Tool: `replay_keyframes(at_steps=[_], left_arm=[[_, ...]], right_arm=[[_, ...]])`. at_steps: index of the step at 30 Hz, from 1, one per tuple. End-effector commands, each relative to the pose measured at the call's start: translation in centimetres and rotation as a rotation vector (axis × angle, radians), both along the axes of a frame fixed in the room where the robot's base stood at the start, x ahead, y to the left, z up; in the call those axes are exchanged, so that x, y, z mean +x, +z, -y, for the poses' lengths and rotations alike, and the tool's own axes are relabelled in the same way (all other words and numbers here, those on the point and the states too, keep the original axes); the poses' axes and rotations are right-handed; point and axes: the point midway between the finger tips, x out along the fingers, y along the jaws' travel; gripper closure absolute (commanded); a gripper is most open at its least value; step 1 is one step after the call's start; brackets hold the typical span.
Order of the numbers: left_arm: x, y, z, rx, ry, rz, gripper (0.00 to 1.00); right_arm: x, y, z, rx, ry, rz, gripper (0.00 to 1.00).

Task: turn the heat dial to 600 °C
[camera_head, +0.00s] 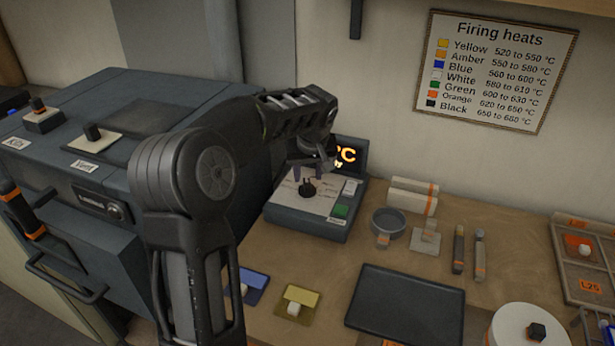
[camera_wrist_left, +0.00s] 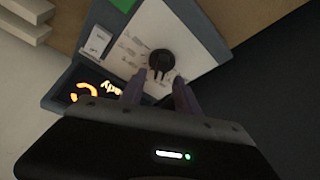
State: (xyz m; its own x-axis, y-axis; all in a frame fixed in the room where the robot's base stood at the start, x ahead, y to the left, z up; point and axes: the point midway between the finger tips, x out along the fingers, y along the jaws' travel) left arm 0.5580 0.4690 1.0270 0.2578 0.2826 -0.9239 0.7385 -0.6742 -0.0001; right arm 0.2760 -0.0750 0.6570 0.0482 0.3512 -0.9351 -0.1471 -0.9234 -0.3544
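The heat dial (camera_head: 308,189) is a small black knob on the pale sloped face of the control box (camera_head: 303,222). In the left wrist view the dial (camera_wrist_left: 161,61) stands just beyond my fingertips on the white panel (camera_wrist_left: 195,45). My left gripper (camera_head: 309,173) is above the dial, pointing down at it. In the left wrist view its two purple-grey fingers (camera_wrist_left: 158,88) are apart, with nothing between them. My right gripper is not in view.
A green button (camera_head: 340,211) sits on the box's face. A grey bowl (camera_head: 388,222), white blocks (camera_head: 411,196) and a black tray (camera_head: 406,303) are to the right. The kiln (camera_head: 95,200) is at left. A firing heats chart (camera_head: 495,70) hangs on the wall.

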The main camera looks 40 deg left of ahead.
Motion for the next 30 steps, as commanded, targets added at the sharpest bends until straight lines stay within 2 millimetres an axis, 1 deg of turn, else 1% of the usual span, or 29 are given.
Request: replay_keyframes(at_steps=[1, 3, 6, 10, 16, 17, 30], left_arm=[[0.1, -0.7, -0.2, -0.001, 0.0, -0.004, 0.62], [0.4, -1.6, -0.5, 0.0, 0.001, -0.004, 0.62], [0.7, -2.5, -0.7, -0.001, 0.0, -0.002, 0.62], [0.8, -2.9, -0.9, 0.0, 0.0, 0.0, 0.62], [0.8, -3.0, -0.9, 0.0, 0.0, 0.0, 0.62], [0.8, -3.0, -0.9, 0.0, 0.0, 0.0, 0.63], [0.8, -2.9, -0.9, 0.0, 0.0, 0.0, 0.99]], right_arm=[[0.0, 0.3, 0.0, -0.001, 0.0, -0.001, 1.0], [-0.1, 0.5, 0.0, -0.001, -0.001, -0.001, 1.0], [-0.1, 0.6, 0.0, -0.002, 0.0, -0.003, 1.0], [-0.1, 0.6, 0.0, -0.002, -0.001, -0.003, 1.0], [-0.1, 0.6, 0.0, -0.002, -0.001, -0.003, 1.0], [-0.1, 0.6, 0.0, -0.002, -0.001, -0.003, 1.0], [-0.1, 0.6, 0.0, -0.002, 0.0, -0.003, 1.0]])
